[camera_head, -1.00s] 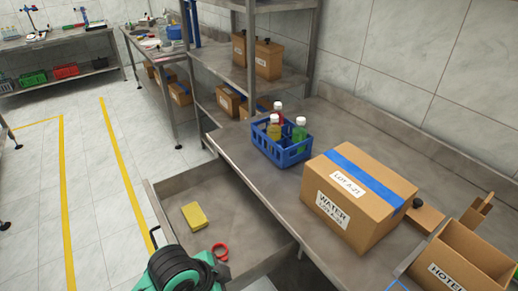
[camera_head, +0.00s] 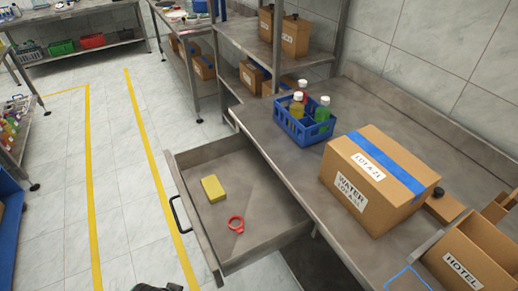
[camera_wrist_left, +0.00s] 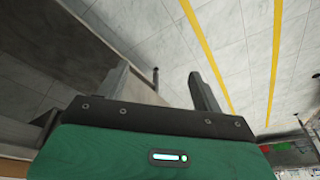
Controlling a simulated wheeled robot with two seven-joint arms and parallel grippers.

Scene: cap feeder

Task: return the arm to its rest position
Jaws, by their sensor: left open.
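My left gripper (camera_wrist_left: 157,74) shows in the left wrist view with its two dark fingers spread apart and nothing between them. In the head view only a small dark part of my left arm shows at the bottom edge, in front of the open drawer (camera_head: 265,240). The gripper's fingers cannot be made out there. The drawer holds a yellow block (camera_head: 213,188) and a red ring-shaped item (camera_head: 236,224), both lying apart on its floor. My right gripper is not in view.
On the steel bench (camera_head: 300,170) stand a blue crate (camera_head: 305,132) with several bottles, a closed WATER carton (camera_head: 372,195) and an open HOTEL carton (camera_head: 455,255). The drawer juts out over the floor. Tiled floor with yellow lines (camera_head: 150,165) is clear to the left.

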